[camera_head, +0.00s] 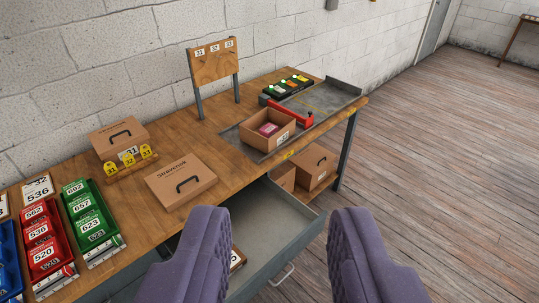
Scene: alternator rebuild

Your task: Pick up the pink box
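A small pink box (268,129) lies inside an open-topped cardboard box (278,146) on the grey metal tray area of the workbench. The cardboard walls hide its lower part. My gripper (275,222) shows at the bottom of the view as two purple padded fingers set wide apart. It is open with nothing held between the fingers. It is in front of the bench, over the open drawer, well apart from the pink box.
The wooden workbench (225,165) carries a closed cardboard case (181,181), yellow numbered tags (130,160), green bins (92,222), red bins (45,245) and a red bar tool (290,111). An open grey drawer (274,232) juts out below. Floor (440,170) at right is clear.

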